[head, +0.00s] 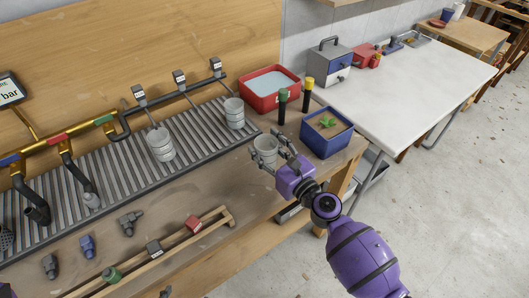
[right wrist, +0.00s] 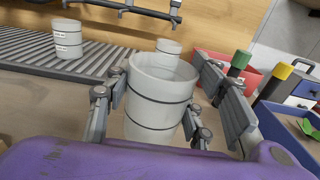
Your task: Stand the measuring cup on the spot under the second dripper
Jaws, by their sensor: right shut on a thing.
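My right gripper (head: 276,156) is shut on a pale grey measuring cup (head: 264,147) with dark bands. The cup is upright, just right of the drain grate; in the right wrist view the fingers flank the cup (right wrist: 160,95). The drippers hang on a dark rail: the first (head: 139,93), the second (head: 180,77) and the third (head: 215,65). Similar cups stand on the grate below the first (head: 161,146) and third (head: 234,113). The grate below the second dripper (head: 202,126) looks bare between those cups. My left gripper is not in view.
A red basin (head: 270,104), a green-topped post (head: 282,104), a yellow-topped post (head: 307,97) and a blue planter (head: 342,140) stand near the held cup. A wooden rack (head: 175,243) and loose fittings (head: 130,222) lie in front of the grate.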

